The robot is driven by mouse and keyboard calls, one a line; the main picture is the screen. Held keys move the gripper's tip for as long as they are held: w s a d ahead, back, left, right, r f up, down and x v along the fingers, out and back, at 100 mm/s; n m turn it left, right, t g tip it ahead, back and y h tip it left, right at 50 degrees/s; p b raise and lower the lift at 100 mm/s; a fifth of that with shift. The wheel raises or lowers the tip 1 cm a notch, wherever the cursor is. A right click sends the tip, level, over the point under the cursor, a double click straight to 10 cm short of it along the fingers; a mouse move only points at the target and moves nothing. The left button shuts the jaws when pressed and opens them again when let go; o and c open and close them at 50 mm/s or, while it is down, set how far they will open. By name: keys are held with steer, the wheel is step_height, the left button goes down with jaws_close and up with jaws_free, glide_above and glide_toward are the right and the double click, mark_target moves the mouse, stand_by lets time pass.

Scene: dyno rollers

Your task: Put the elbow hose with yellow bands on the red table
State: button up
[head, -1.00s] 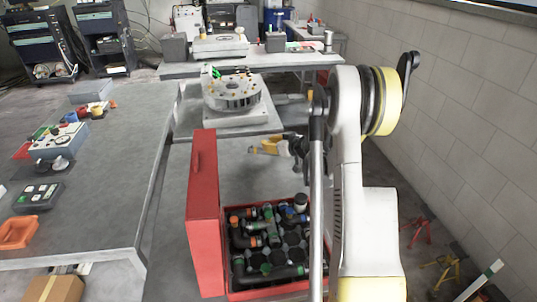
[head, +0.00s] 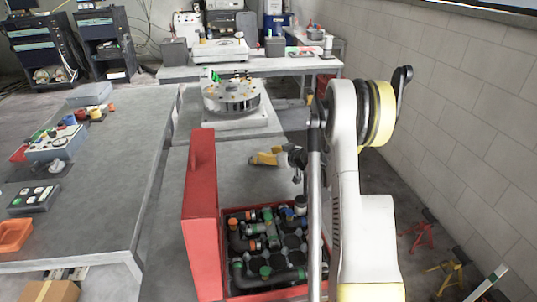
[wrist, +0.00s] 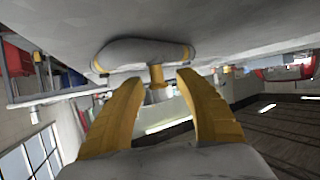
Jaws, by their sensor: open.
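A grey hose (wrist: 140,52) with yellow bands at its ends lies against a grey surface in the wrist view, just beyond my fingers. A short yellow-banded end of it points between my fingertips. My gripper (wrist: 158,78) has two yellow fingers spread apart, one on each side of that end, with no clear contact. In the head view my gripper (head: 266,158) is low over the middle grey table, behind the red case. I cannot make out the hose there. I cannot clearly identify a red table in the head view.
The open red case (head: 203,220) holds several dark hoses, its lid upright. A round fixture (head: 230,104) stands on the table behind my gripper. A long grey workbench (head: 110,190) with devices is on the left. A block wall (head: 460,130) closes the right side.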

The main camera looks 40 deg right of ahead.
steer(key=shift+r, duration=0.1)
steer(key=shift+s+r+p, duration=0.15)
steer(key=shift+r+p, duration=0.1)
steer(key=shift+p, duration=0.1)
steer(key=p+v, duration=0.3)
steer(key=v, duration=0.8)
steer(key=shift+s, duration=0.3)
